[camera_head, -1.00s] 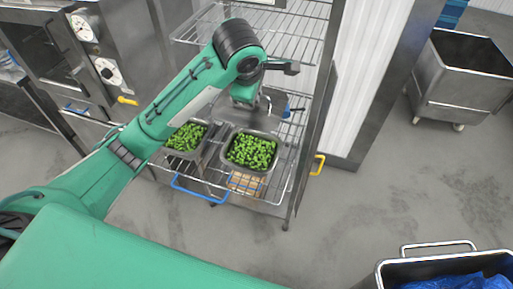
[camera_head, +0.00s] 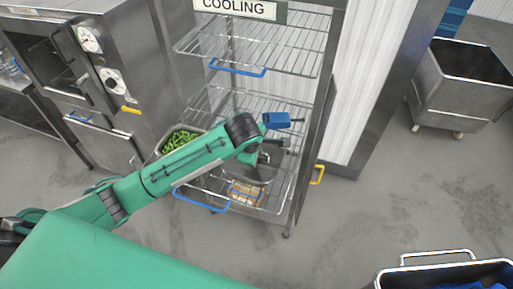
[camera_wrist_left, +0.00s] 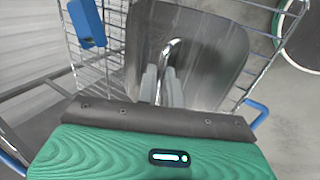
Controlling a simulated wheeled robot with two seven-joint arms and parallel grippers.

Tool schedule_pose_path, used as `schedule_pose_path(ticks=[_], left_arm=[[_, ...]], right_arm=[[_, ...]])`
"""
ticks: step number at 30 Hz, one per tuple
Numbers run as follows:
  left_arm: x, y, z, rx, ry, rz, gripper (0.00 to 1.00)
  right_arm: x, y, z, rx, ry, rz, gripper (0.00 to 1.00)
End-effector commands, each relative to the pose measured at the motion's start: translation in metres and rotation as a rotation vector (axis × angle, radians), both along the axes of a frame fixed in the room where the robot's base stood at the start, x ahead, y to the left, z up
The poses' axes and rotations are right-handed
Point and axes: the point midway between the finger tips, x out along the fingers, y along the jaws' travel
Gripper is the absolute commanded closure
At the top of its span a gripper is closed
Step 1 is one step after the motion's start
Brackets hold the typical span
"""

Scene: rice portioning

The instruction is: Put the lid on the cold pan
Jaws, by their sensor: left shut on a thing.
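My left gripper (camera_wrist_left: 163,88) is shut on the curved handle of a grey metal lid (camera_wrist_left: 205,45) in the left wrist view. In the head view the lid (camera_head: 262,172) shows below the gripper, at the place of the right pan on the rack shelf. It hides that pan and its green contents. I cannot tell whether the lid rests on the rim or hangs just above it. The left pan (camera_head: 172,133) stands uncovered beside it with green vegetables, partly hidden by my arm. My right gripper is not in view.
The wire rack has an upper shelf (camera_head: 290,55) under a COOLING sign (camera_head: 235,8). A blue device (camera_head: 277,120) is close to my wrist. An oven (camera_head: 105,60) stands left. Steel bins (camera_head: 460,85) stand on the right, with open floor between.

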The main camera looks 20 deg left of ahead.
Motion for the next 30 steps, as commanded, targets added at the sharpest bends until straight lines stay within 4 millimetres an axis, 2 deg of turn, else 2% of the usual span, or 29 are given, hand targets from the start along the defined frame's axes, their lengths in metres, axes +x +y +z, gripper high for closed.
schedule_pose_path(ticks=[11,12,15,24,30], left_arm=[[0.000,0.000,-0.005,-0.001,0.000,0.000,1.00],[0.000,0.000,-0.006,0.000,0.000,0.000,0.88],[0.000,0.000,-0.006,0.000,0.000,0.000,0.70],[0.000,0.000,-0.004,0.000,-0.001,-0.001,0.70],[-0.008,-0.001,0.011,-0.003,-0.003,-0.001,0.70]], right_arm=[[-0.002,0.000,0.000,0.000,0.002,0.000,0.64],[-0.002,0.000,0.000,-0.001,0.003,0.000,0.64],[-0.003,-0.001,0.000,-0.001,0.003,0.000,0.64],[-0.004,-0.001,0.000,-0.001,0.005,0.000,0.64],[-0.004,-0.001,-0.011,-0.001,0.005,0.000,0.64]])
